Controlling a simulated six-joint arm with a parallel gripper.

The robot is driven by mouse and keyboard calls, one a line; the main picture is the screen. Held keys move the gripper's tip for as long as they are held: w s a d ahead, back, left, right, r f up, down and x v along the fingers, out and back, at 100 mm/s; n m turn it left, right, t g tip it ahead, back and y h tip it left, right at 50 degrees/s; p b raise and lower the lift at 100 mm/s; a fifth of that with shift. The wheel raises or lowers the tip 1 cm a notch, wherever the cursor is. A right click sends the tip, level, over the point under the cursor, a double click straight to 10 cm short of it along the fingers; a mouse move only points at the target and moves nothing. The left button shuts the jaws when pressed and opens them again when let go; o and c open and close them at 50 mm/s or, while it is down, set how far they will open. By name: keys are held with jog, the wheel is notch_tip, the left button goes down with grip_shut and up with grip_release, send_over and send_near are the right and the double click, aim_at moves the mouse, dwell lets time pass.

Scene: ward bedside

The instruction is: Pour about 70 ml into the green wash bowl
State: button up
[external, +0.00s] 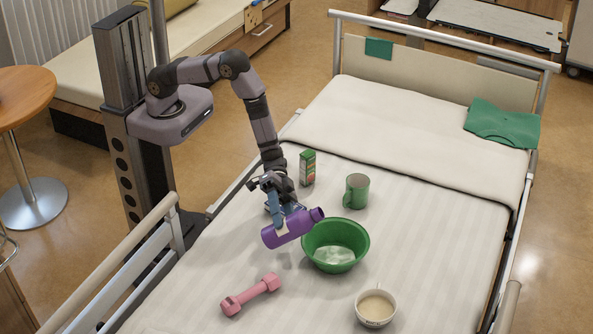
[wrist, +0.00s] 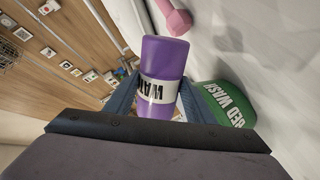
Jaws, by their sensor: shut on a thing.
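The green wash bowl (external: 361,245) stands on the bed, with a pale, light-coloured patch inside at its bottom. My gripper (external: 282,222) is shut on a purple bottle (external: 286,231), held above the bed at the bowl's left side. The bottle is tilted close to level, its mouth end pointing right over the bowl's left rim. I cannot see any stream leaving it. In the wrist view, the purple bottle (wrist: 164,62) with a white lettered label sits between the blue fingers, and the lettered green bowl (wrist: 222,104) is to its right.
A green mug (external: 356,191) and a small green carton (external: 307,168) stand behind the bowl. A white cup (external: 375,308) with tan contents stands in front. A pink dumbbell (external: 251,295) lies at front left. Bed rails (external: 125,255) edge the left side.

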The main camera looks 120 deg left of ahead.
aim_at(290, 217)
jog(key=shift+w+a+r+m+t, duration=0.1)
jog(key=shift+w+r+m+t, duration=0.2)
jog(key=shift+r, duration=0.2)
jog(key=shift+w+a+r+m+t, duration=0.1)
jog(key=shift+w+r+m, duration=0.05)
jog(key=shift+r+m, duration=0.3)
jog(key=shift+w+a+f+m+b, duration=0.1)
jog(key=shift+f+m+b, duration=0.25)
jog(key=shift+f+b, duration=0.1)
jog(key=shift+w+a+f+m+t+b, duration=0.1)
jog(key=shift+w+f+m+t+b, duration=0.15)
jog(key=shift+f+m+b, duration=0.5)
jog(key=shift+s+r+m+t+b, duration=0.25)
jog(key=shift+r+m+b, duration=0.15)
jog(key=shift+m+b, duration=0.1)
jog(key=shift+r+m+t, duration=0.3)
jog(key=shift+r+m, duration=0.35)
jog(key=shift+r, duration=0.2)
jog(key=shift+w+r+m+h+b, duration=0.1)
jog(key=shift+r+m+h+b, duration=0.2)
jog(key=shift+r+m+b, duration=0.3)
jog(key=shift+w+f+m+t+b, duration=0.15)
jog(key=shift+m+t+b, duration=0.15)
jog(key=shift+m+b, duration=0.85)
